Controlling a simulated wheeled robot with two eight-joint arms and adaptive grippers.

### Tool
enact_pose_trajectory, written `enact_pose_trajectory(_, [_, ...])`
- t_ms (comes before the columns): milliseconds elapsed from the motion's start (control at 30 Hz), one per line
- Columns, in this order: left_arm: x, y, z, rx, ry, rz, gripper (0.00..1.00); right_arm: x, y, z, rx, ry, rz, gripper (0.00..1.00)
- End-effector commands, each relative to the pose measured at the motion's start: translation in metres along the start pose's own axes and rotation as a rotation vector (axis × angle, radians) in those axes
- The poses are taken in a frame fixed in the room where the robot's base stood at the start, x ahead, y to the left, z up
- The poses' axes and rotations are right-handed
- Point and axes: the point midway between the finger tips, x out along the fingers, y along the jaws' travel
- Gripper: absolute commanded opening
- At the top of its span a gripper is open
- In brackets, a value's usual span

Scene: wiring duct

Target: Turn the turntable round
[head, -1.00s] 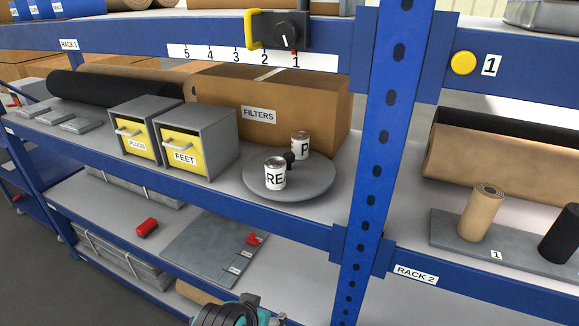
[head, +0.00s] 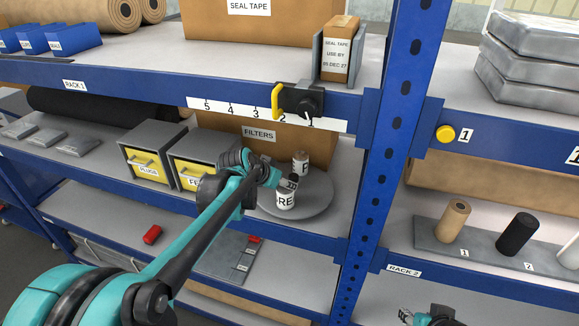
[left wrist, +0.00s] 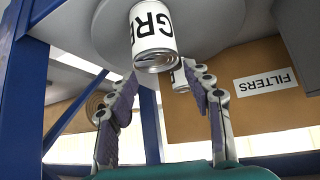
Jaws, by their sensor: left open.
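The grey round turntable (head: 318,204) sits on the middle shelf of the left rack, in front of the FILTERS box. Two white labelled cans stand on it: one reads GRE in the left wrist view (left wrist: 152,38) and is nearer in the head view (head: 286,202); the other, a P can (head: 300,160), stands behind. My left gripper (head: 288,181) is open at the turntable, close to the GRE can. Its fingers (left wrist: 166,75) are spread in the left wrist view, with nothing clearly held. It partly hides the turntable's middle. My right gripper (head: 405,316) is barely visible at the bottom edge.
PLUGS (head: 147,170) and FEET (head: 185,172) drawers stand left of the turntable. The FILTERS box (head: 320,150) is behind it. A blue upright (head: 395,120) stands close to its right.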

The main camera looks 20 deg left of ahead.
Motion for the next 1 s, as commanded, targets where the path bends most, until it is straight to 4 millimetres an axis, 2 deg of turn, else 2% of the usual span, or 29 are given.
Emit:
enact_pose_trajectory(33, [0.003, -0.006, -0.010, 0.004, 0.007, 0.003, 0.51, -0.006, 0.000, -0.004, 0.000, 0.000, 0.000, 0.40])
enact_pose_trajectory(100, [0.008, -0.013, -0.018, 0.012, 0.015, 0.007, 0.51, -0.009, 0.000, -0.007, 0.000, 0.000, 0.000, 0.40])
enact_pose_trajectory(233, [0.016, -0.021, -0.026, 0.023, 0.025, 0.012, 0.51, -0.013, 0.000, -0.009, 0.000, 0.000, 0.000, 0.40])
enact_pose_trajectory(367, [0.029, -0.022, -0.028, 0.026, 0.027, 0.014, 0.51, -0.012, 0.000, -0.009, 0.000, 0.000, 0.000, 0.40])
enact_pose_trajectory(700, [0.082, -0.021, -0.029, 0.027, 0.027, 0.013, 0.51, -0.011, 0.000, -0.008, 0.000, 0.000, 0.000, 0.40])
enact_pose_trajectory(833, [0.092, -0.020, -0.029, 0.026, 0.027, 0.013, 0.51, -0.011, 0.000, -0.008, 0.000, 0.000, 0.000, 0.40])
enact_pose_trajectory(1000, [0.095, -0.020, -0.029, 0.025, 0.027, 0.013, 0.51, -0.011, 0.000, -0.008, 0.000, 0.000, 0.000, 0.40])
